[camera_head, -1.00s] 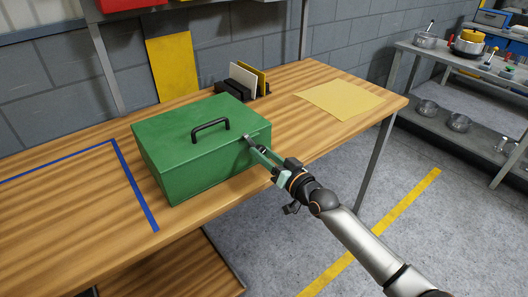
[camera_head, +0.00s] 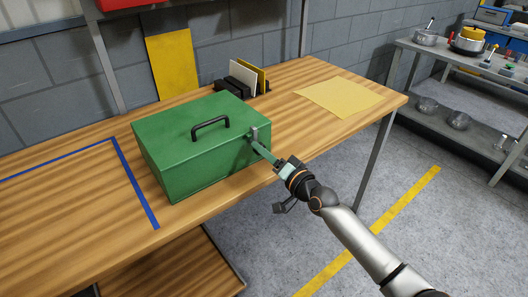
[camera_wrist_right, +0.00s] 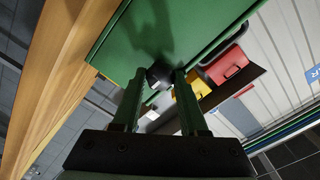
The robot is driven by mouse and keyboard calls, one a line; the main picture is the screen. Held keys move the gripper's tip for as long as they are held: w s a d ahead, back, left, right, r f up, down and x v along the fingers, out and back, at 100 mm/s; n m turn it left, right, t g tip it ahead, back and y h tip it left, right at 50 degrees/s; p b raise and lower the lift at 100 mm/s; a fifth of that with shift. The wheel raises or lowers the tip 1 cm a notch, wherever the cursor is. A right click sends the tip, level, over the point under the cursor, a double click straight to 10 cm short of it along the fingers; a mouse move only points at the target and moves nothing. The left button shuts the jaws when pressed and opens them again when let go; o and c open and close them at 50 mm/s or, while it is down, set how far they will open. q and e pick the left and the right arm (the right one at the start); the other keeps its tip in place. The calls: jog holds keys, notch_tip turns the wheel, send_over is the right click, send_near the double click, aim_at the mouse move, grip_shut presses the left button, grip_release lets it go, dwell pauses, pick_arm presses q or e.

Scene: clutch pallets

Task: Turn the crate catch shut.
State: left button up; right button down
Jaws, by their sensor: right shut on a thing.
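The green crate (camera_head: 195,158) stands on the wooden table with its lid down and a black handle (camera_head: 210,126) on top. Its small grey metal catch (camera_head: 254,133) is at the crate's right-hand side, near the lid edge, and looks about upright. My right gripper (camera_head: 259,147) reaches it from the lower right and is shut on the catch. In the right wrist view the two fingers (camera_wrist_right: 158,80) stand on either side of the dark catch knob (camera_wrist_right: 157,75), against the green crate side. The fingers partly hide the catch. My left gripper is not in view.
The wooden table (camera_head: 75,205) carries a blue tape line (camera_head: 135,183), a yellow sheet (camera_head: 337,97) and a black rack (camera_head: 236,85) behind the crate. A metal shelf (camera_head: 455,115) with pots stands at the right. Floor in front is clear.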

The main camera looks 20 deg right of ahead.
jog(key=shift+c, duration=2.2)
grip_release()
jog(key=shift+s, duration=0.15)
jog(key=v, duration=1.2)
jog(key=shift+s, duration=0.1)
jog(key=s+a+f+n+g+h+p, duration=0.1)
jog(key=s+a+f+n+g+h, duration=0.1)
jog(key=s+f, duration=0.8)
jog(key=s+a+f+n+g+h+p, duration=0.1)
jog(key=s+a+f+n+g, duration=0.3)
jog(key=s+f, duration=0.7)
jog(key=shift+s+f+n+g+h+p, duration=0.35)
jog(key=shift+n+g+p, duration=0.5)
jog(key=shift+n, duration=0.35)
